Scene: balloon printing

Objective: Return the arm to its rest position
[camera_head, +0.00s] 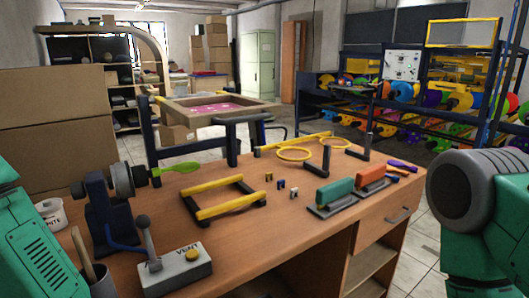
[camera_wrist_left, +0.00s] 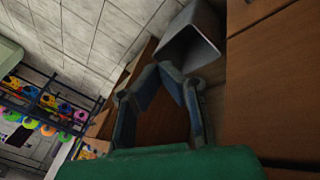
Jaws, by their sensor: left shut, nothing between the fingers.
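My left gripper (camera_wrist_left: 160,72) shows in the left wrist view. Its two dark blue-grey fingers bow outward and come together at the tips, shut with nothing between them. It is beside a grey open bin (camera_wrist_left: 192,38) and brown surfaces. In the head view only green parts of my left arm (camera_head: 35,235) show at the lower left edge; its gripper is out of that picture. My right arm (camera_head: 485,210), green with a grey round joint, is at the right edge. Its gripper is in no view.
The wooden workbench (camera_head: 330,225) holds a lever box marked VENT (camera_head: 175,270), a dark stand with a green balloon (camera_head: 180,167), a yellow-railed frame (camera_head: 225,197), and teal (camera_head: 334,192) and orange (camera_head: 370,175) blocks. Cardboard boxes (camera_head: 55,120) stand left; a rack (camera_head: 400,95) stands back right.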

